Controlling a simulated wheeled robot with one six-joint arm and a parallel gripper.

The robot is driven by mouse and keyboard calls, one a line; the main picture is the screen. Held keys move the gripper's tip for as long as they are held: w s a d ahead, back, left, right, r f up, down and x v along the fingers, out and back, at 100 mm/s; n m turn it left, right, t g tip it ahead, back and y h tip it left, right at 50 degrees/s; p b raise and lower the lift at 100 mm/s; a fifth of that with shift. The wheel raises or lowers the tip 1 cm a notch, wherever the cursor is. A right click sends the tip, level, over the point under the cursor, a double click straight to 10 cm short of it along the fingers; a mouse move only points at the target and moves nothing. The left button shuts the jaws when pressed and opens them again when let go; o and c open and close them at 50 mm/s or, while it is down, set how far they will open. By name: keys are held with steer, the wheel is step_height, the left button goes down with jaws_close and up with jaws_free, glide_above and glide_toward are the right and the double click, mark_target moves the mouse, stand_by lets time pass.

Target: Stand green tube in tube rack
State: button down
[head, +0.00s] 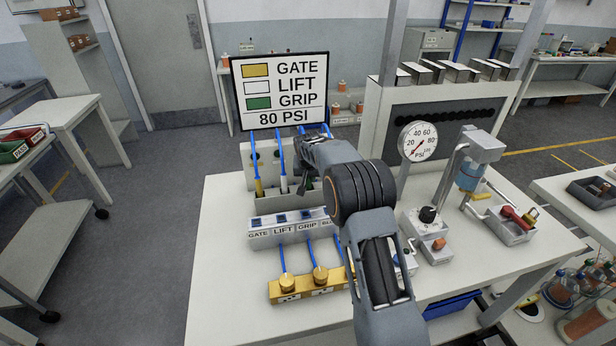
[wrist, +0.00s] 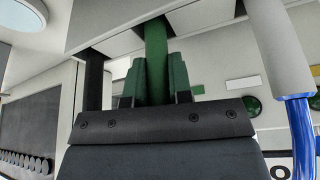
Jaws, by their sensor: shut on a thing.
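The green tube (wrist: 156,50) is upright between the fingers of my gripper (wrist: 156,88) in the wrist view. My gripper is shut on it. One end of the tube meets a pale slotted surface (wrist: 205,22); I cannot tell how deep it sits. In the head view my gripper (head: 308,183) is at the right part of the pale tube rack (head: 247,160) and hides the green tube. A yellow tube (head: 259,188) and a white tube (head: 283,184) stand in the rack, left of my gripper. The white tube also shows in the wrist view (wrist: 268,40).
A sign (head: 280,90) stands behind the rack. In front are a labelled block (head: 290,236) and a yellow manifold (head: 300,287) with blue hoses. The table's front left is clear.

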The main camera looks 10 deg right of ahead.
steer(key=c, duration=1)
jaws_free()
steer(key=shift+c, duration=0.2)
steer(key=shift+r+p, duration=0.25)
steer(key=shift+p, duration=0.05)
steer(key=b+v, duration=0.2)
steer(key=v, duration=0.9)
steer(key=s+r+n, duration=0.1)
steer(key=s+r, duration=0.1)
steer(key=s, duration=0.6)
steer(key=s+r, duration=0.3)
steer(key=s, duration=0.4)
steer(key=s+f+n, duration=0.1)
steer(key=s+f, duration=0.2)
steer(key=s, duration=0.6)
steer(key=s+f+n+y, duration=0.1)
steer(key=s+f, duration=0.2)
steer(key=s, duration=0.7)
steer(key=shift+d, duration=0.3)
